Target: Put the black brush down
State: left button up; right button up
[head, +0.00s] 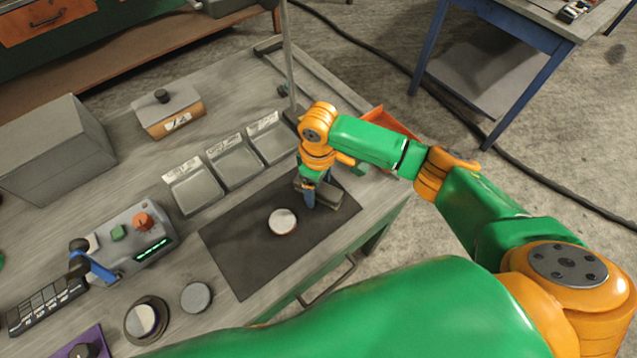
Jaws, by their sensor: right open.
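My right gripper (309,194) reaches down over the right end of the dark mat (235,255). Its jaws are open, and the fingertips are small and partly hidden by the wrist. A dark grey block-like thing, which seems to be the black brush (329,198), is right beside the fingers at the mat's right end. It looks low at the mat; whether it touches the fingers I cannot tell. A round white-topped disc (283,221) lies on the mat to the left of the gripper. My left gripper is not in view.
Three labelled grey trays (235,163) stand behind the mat. A box with a black knob (168,110) and a large grey box (55,148) are farther left. A control box (132,240) and a grey disc (196,297) are at left. An orange bin (388,122) is behind my right arm.

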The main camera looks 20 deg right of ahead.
notch_tip(320, 180, up, 12)
jog(key=shift+r, duration=0.15)
dwell(0.4)
